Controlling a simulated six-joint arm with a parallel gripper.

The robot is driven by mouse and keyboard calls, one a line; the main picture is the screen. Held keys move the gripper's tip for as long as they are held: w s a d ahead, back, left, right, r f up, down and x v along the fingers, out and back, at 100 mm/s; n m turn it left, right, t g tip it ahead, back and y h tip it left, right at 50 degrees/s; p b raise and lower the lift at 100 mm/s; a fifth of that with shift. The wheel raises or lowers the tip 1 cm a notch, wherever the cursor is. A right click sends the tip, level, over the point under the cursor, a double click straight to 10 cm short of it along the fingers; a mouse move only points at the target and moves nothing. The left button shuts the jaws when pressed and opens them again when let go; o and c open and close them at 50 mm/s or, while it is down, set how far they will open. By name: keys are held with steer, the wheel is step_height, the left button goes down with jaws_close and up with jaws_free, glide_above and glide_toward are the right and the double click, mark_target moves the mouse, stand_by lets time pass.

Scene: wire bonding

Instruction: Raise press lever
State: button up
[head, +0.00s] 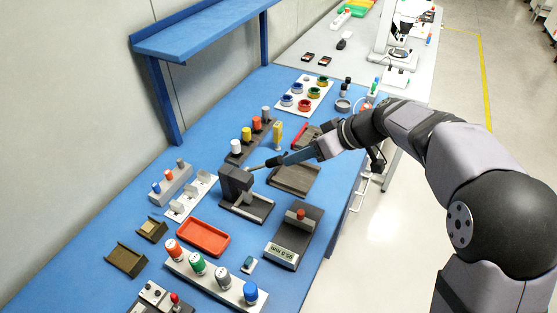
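The press is a dark grey block (234,180) on a dark base plate (258,210), standing near the middle of the blue bench. A thin light rod, which looks like the press lever (257,167), sticks out from the top of the block to the right, rising slightly. My gripper (276,160) comes in from the right, with its tip at the outer end of this rod. The fingers are too small and dark to tell whether they are closed around the lever or only beside it.
A dark flat tray (294,180) lies under my gripper. A row of coloured spools (246,134) stands behind the press. A scale with a display (283,253), a red tray (203,238) and a rack of coloured-capped bottles (222,271) stand in front. A blue shelf (200,30) overhangs the back.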

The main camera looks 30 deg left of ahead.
mark_target(279, 161)
steer(key=n, duration=0.6)
steer(key=shift+s+a+r+y, duration=0.3)
steer(key=shift+s+a, duration=0.05)
steer(key=shift+s, duration=0.05)
steer(key=shift+p+x, duration=1.8)
steer(key=shift+x, duration=1.85)
steer(key=shift+s, duration=0.1)
jaws_close()
